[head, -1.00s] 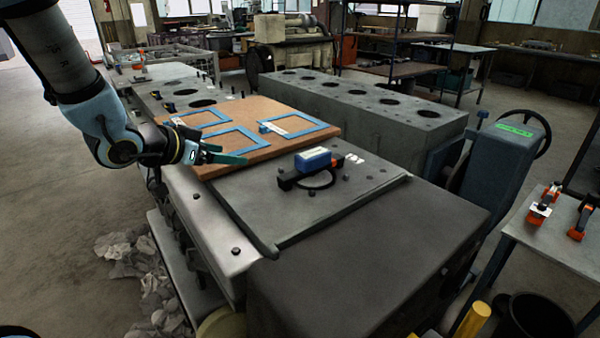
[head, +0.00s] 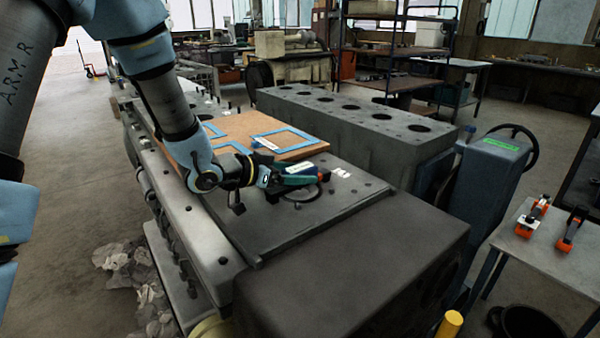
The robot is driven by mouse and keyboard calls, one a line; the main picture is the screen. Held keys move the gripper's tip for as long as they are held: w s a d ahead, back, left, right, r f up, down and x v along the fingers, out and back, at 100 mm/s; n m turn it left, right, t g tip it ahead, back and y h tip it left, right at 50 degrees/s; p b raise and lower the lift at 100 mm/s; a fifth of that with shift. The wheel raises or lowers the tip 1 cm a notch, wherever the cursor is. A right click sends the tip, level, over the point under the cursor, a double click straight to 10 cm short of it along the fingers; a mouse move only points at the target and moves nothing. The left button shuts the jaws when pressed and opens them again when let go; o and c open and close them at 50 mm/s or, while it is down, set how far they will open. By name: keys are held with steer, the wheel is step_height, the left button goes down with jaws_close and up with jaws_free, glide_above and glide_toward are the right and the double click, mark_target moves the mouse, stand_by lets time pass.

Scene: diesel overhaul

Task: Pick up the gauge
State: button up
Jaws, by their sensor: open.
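What I take to be the gauge (head: 324,175) lies on the flat grey plate of the engine block. A dark ring (head: 300,195) shows on the plate below the fingers. I cannot tell whether the fingers touch the gauge or are around it.
A brown board (head: 236,128) with blue frames (head: 287,138) lies behind my gripper. A long grey block with round holes (head: 350,125) stands beyond. A side table (head: 560,245) with orange-and-black tools is at the right. The plate's front part is clear.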

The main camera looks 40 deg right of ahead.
steer(key=shift+d+f, duration=0.3)
steer(key=shift+d, duration=0.35)
steer(key=shift+c, duration=0.4)
jaws_close()
